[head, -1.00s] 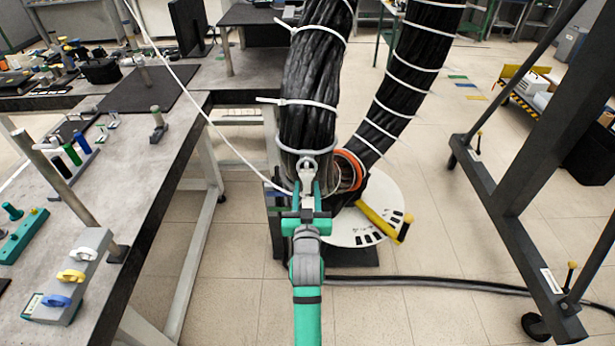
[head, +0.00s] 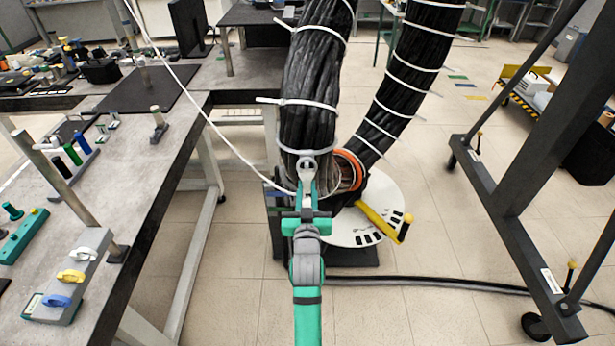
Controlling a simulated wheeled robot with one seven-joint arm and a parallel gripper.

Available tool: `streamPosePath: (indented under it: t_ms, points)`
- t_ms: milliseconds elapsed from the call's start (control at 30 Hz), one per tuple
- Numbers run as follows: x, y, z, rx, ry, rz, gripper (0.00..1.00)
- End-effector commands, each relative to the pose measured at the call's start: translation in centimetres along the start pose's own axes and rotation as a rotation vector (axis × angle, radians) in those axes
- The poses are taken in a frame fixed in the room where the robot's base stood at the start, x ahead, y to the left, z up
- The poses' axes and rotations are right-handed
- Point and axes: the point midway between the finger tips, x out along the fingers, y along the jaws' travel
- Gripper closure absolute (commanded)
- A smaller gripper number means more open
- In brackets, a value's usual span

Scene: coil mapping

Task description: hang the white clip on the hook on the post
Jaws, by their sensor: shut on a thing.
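My gripper (head: 306,190) is low in front of the thick black cable bundle (head: 308,110), near the centre of the head view. Its green fingers are shut on a small pale grey-white clip (head: 307,168), whose ringed upper end lies in front of the bundle's lowest white tie. I cannot tell whether the clip touches the bundle. Another white clip (head: 94,238) sits on a grey rack at the lower left, with a yellow and a blue one. A slanted grey post (head: 70,190) rises from the left bench; another post (head: 137,50) stands farther back. I cannot make out a hook on either.
A thin white cord (head: 200,105) runs from the upper left to the bundle. A white disc (head: 385,205) with a yellow handle is behind my gripper. A dark frame (head: 500,190) stands right; floor between is mostly clear.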

Motion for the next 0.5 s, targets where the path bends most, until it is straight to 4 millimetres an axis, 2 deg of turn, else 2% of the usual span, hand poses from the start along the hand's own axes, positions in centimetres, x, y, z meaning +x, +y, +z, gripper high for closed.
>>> streamPosePath:
  t_ms: [500]
  points:
    - [-1.0, 0.0, -1.5, 0.000, 0.001, 0.000, 1.00]
